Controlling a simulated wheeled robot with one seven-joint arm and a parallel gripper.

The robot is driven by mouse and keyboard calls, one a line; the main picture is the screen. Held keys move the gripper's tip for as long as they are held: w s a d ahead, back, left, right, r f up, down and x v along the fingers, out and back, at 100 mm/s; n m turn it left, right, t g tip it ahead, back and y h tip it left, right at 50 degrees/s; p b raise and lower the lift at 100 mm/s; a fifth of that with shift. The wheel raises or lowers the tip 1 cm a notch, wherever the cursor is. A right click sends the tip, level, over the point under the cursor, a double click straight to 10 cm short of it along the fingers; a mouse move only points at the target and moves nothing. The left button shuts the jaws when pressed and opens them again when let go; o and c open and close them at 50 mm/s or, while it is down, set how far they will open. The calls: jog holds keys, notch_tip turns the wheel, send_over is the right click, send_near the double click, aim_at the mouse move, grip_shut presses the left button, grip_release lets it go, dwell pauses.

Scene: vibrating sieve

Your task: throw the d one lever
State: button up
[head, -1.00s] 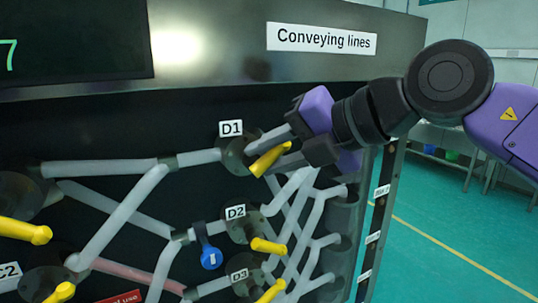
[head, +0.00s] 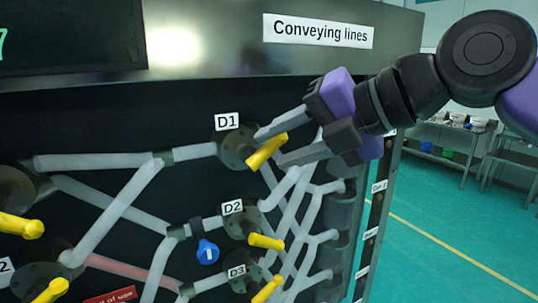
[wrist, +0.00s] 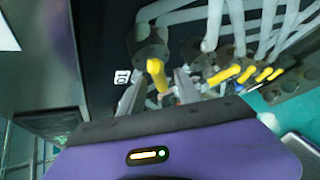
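The D1 lever (head: 267,151) is a yellow handle on a dark round valve (head: 234,146) beside the "D1" label (head: 227,121). In the head view it points down and to the left. My gripper (head: 265,148) is open, one grey finger above the lever and one below it. The wrist view also shows the yellow D1 lever (wrist: 156,75) between the two spread fingers of my gripper (wrist: 155,93), with gaps on both sides. I cannot tell whether either finger touches the lever.
Below are the yellow D2 lever (head: 266,242) and D3 lever (head: 268,289), with a blue tag (head: 207,252) near D2. Pale pipes (head: 125,205) cross the dark panel. More yellow levers (head: 22,226) are at the left. Open floor (head: 450,225) lies to the right.

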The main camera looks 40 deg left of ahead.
jog(key=v, duration=0.4)
jog(key=shift+d+r+b, duration=0.15)
jog(key=shift+d+b, duration=0.05)
jog(key=shift+b, duration=0.2)
